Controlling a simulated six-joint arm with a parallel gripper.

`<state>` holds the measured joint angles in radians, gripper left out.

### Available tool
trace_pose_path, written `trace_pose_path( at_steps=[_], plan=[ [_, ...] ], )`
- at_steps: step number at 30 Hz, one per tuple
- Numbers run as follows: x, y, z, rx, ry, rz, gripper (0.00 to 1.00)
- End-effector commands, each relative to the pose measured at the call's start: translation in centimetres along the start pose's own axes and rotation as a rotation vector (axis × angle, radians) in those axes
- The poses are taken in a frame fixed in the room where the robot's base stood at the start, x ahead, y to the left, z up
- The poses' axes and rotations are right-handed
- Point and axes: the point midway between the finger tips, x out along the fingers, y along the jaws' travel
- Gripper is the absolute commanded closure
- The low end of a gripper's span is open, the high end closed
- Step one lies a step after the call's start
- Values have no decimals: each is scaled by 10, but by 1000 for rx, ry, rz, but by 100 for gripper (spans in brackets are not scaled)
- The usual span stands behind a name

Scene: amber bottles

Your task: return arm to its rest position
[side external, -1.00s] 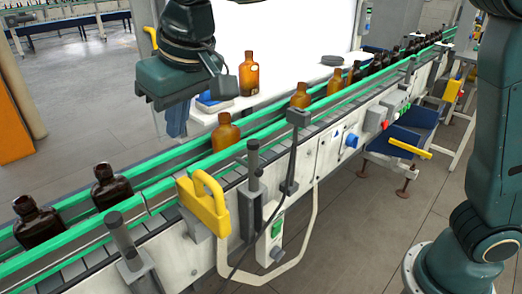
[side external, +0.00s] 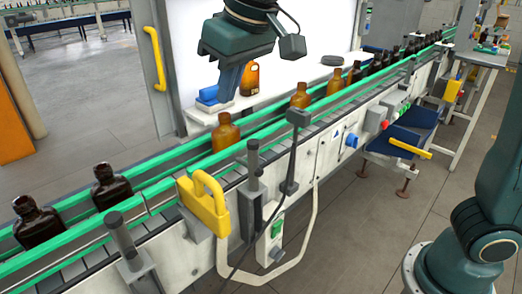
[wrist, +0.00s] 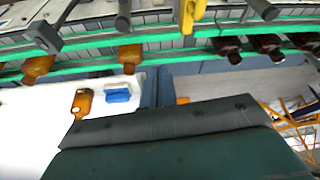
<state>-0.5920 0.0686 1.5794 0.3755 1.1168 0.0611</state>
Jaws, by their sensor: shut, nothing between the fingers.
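My gripper (side external: 228,92), a dark green body with blue fingers pointing down, hangs above the white side table (side external: 240,101) in the side view. Its fingers are shut and hold nothing. In the wrist view only its dark body (wrist: 165,150) shows, along the bottom. An amber bottle (side external: 254,78) stands upright on the side table, partly behind my gripper; it also shows in the wrist view (wrist: 82,103). A small blue block (side external: 207,96) lies on the table to the left of the fingers and also shows in the wrist view (wrist: 118,95).
A conveyor with green rails (side external: 170,165) crosses the scene diagonally. It carries amber bottles (side external: 226,134) and, at the near end, dark brown bottles (side external: 108,187). A yellow handle (side external: 205,205) stands at its near side. A white panel with a yellow handle (side external: 153,58) stands behind.

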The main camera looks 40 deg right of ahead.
Motion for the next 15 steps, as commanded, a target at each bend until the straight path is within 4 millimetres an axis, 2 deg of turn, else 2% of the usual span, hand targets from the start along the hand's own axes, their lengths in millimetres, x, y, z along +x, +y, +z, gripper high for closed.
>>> trace_pose_path(
  at_steps=[1,6,15],
  plan=[
    [-5,16,8,11,7,5,100],
    [-15,61,39,32,23,17,100],
    [-24,119,108,72,52,37,100]
  ],
)
